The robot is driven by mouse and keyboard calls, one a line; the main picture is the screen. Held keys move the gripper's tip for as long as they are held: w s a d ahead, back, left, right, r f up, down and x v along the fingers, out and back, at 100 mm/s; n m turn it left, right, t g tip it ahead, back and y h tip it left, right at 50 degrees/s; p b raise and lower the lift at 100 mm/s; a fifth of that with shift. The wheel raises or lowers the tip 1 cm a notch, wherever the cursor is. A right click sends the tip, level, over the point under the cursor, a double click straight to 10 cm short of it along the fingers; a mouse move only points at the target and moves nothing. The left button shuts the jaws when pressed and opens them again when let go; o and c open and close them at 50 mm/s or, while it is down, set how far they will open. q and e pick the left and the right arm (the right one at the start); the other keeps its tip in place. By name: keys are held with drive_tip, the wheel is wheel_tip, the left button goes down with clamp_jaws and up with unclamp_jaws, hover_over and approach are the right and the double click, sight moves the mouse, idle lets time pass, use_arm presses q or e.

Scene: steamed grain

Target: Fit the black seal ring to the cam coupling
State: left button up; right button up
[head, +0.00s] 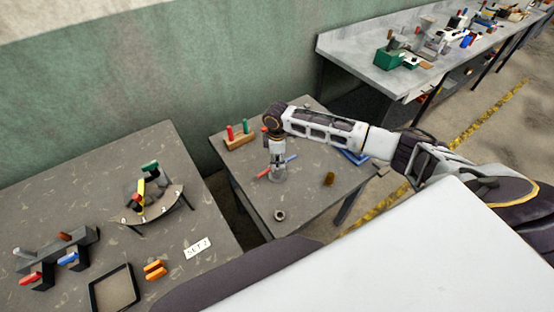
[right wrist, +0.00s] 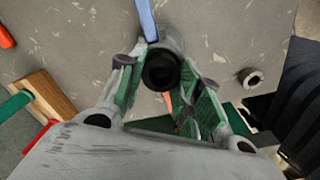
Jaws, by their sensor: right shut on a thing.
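The cam coupling (head: 279,177) stands on the small middle table, a grey cylinder with a blue lever (head: 291,158) and a red lever (head: 264,173) out to its sides. My right gripper (head: 277,161) points down right over it. In the right wrist view the gripper (right wrist: 158,75) is shut on the black seal ring (right wrist: 160,71), a dark round piece between the green-padded fingers. The grey coupling rim (right wrist: 166,46) shows just behind the ring. I cannot tell whether the ring is seated or only held at the coupling's mouth. My left gripper is not in view.
A loose grey ring (head: 280,215) lies near the table's front, also in the right wrist view (right wrist: 253,78). A brown cylinder (head: 328,179) stands at right. A wooden block (head: 240,141) with red and green pegs is at the back left. The left table (head: 80,193) holds other parts.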

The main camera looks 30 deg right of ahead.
sight(277, 161)
drive_tip(key=shift+f, duration=0.25)
idle(0.8)
drive_tip(key=shift+r, duration=0.25)
idle(0.6)
drive_tip(key=o, duration=0.9)
drive_tip(key=shift+r, duration=0.1)
drive_tip(key=shift+r, duration=5.95)
drive_tip(key=shift+s+f, duration=0.1)
drive_tip(key=shift+s, duration=0.05)
